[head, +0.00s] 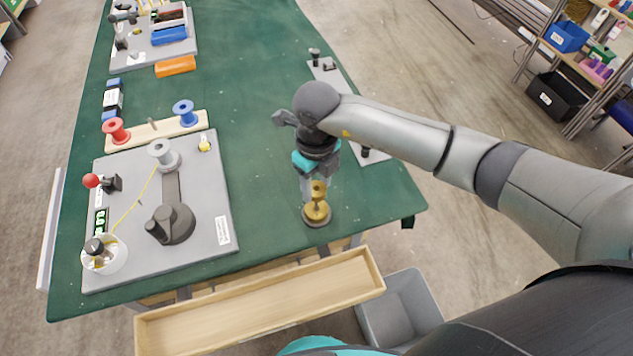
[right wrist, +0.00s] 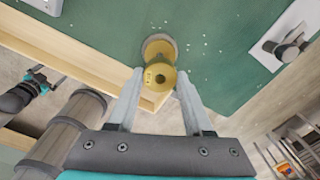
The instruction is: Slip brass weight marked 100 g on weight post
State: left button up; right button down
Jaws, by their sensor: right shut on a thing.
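My right gripper (head: 314,186) points down near the table's right front corner and is shut on a brass weight (head: 319,187). In the right wrist view the weight (right wrist: 159,77) sits between the two fingertips, with a small mark I cannot read.
A grey board (head: 215,200) with a crank, spools and a yellow thread lies on the left of the green table (head: 255,120). A wooden tray (head: 262,300) runs along the front edge, beside a grey bin (head: 402,308). A narrow grey plate (head: 345,95) lies behind my right gripper.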

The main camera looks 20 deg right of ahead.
jog(key=shift+f+b, duration=1.15)
jog(key=shift+f, duration=0.2)
dwell(1.7)
grip_release()
dwell(0.7)
dwell(0.5)
jog(key=shift+r+p, duration=2.45)
jog(key=shift+r, duration=0.6)
